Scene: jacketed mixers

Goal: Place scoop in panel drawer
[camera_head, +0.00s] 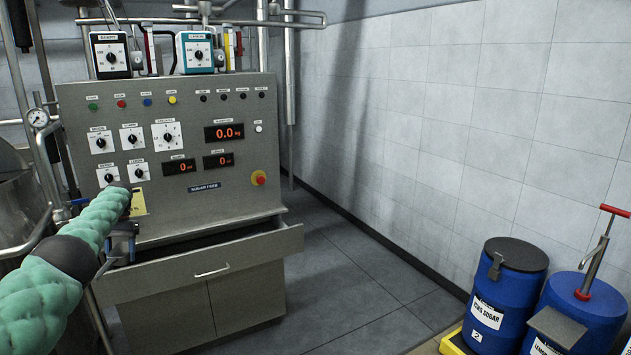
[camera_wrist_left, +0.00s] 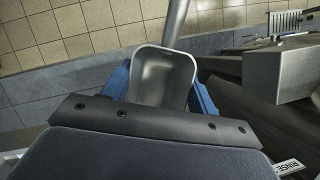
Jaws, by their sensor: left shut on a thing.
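The scoop (camera_wrist_left: 165,75), a grey metal bowl with a rounded rim, sits between the blue fingers of my left gripper (camera_wrist_left: 160,90) in the left wrist view. In the head view my left gripper (camera_head: 121,243) is at the left, in front of the control panel (camera_head: 222,190) and by the left end of the panel drawer (camera_head: 200,272). The drawer is pulled open, with a dark gap behind its front. The scoop is hard to make out in the head view. My right gripper is not in view.
Blue drums, one labelled icing sugar (camera_head: 487,290), stand at the lower right; another has a red-handled pump (camera_head: 597,245). A steel vessel (camera_head: 18,215) and pipes crowd the left. The grey floor (camera_head: 350,260) between panel and wall is clear.

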